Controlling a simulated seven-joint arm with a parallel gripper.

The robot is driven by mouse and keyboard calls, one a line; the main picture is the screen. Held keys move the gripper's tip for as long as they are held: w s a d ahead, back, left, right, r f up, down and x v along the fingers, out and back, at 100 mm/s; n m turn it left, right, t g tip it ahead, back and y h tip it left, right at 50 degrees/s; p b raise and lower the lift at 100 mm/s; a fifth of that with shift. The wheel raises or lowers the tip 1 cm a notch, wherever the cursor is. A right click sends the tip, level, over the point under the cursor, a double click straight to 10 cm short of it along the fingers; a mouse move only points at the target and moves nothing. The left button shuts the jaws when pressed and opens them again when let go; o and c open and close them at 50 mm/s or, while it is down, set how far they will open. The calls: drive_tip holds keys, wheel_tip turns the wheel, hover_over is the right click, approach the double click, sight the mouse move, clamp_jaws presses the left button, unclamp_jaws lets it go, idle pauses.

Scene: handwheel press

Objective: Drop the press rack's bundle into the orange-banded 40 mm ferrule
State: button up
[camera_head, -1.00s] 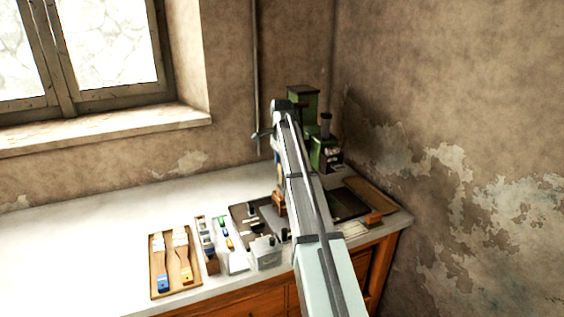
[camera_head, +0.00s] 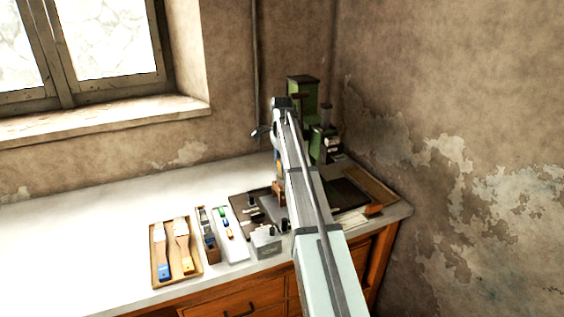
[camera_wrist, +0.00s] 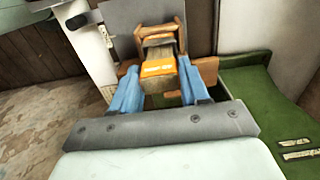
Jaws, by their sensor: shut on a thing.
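In the wrist view my gripper (camera_wrist: 160,82) has its two blue fingers closed on either side of a tan bundle (camera_wrist: 160,84) with an orange label or band across its top. A brown wooden rack (camera_wrist: 158,30) stands just beyond the bundle; I cannot tell whether they touch. In the head view my arm hides most of the gripper and the held bundle. A white tray (camera_head: 238,252) on the bench holds several small coloured pieces. They are too small to tell which is the orange-banded 40 mm ferrule.
The green press (camera_head: 303,92) stands at the back right near the wall corner. A wooden tray with two brushes (camera_head: 160,255) lies at the left, next to a narrow brown holder (camera_head: 210,250). A grey block (camera_head: 265,243) stands at the front. The bench's left side (camera_head: 80,240) is clear.

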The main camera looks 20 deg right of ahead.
drive_tip(key=shift+f, duration=0.15)
drive_tip(key=shift+f, duration=0.75)
drive_tip(key=shift+f, duration=0.65)
drive_tip(key=shift+f, duration=0.4)
drive_tip(key=o, duration=1.1)
drive_tip(key=shift+r, duration=0.15)
wheel_tip(320, 180, up, 14)
drive_tip(key=shift+f, duration=0.2)
